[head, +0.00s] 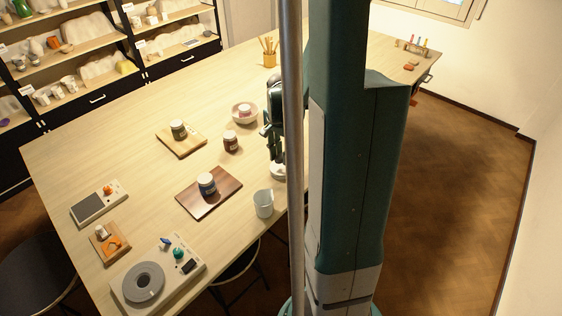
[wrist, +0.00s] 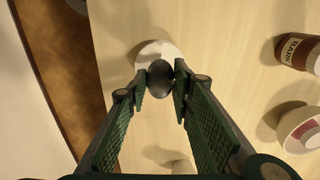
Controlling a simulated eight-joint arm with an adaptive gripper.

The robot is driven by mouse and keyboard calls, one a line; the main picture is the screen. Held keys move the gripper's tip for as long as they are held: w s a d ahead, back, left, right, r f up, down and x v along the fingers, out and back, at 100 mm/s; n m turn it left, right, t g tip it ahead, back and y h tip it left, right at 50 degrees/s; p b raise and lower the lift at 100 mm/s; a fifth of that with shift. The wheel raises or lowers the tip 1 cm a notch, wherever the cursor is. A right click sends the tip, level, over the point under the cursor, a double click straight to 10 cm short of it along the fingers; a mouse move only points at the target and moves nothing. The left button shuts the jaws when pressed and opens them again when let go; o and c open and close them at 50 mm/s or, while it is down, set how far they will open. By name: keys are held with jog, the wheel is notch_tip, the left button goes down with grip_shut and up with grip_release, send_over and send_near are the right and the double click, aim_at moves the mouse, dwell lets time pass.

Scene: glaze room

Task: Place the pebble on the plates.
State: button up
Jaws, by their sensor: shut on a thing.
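My gripper (wrist: 160,82) is shut on a dark grey, rounded pebble (wrist: 159,73), held between the fingertips in the wrist view. The white plates (wrist: 152,50) show just beyond and partly behind the pebble. In the head view the plates (head: 278,172) are at the table's right edge, below my gripper (head: 270,133), partly hidden by my own arm and column. The pebble cannot be made out in the head view. I cannot tell whether the pebble touches the plates.
A brown jar (head: 230,142) and a pale bowl (head: 245,113) stand left of my gripper. A grey-blue cup (head: 263,204) stands near the table edge. A dark wooden board (head: 216,203) carries another jar. Bare table lies between these things.

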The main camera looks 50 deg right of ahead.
aim_at(281, 161)
jog(key=shift+f, duration=1.7)
jog(key=shift+f, duration=0.2)
jog(key=o, duration=0.9)
jog(key=shift+r, duration=0.25)
jog(key=shift+r, duration=5.95)
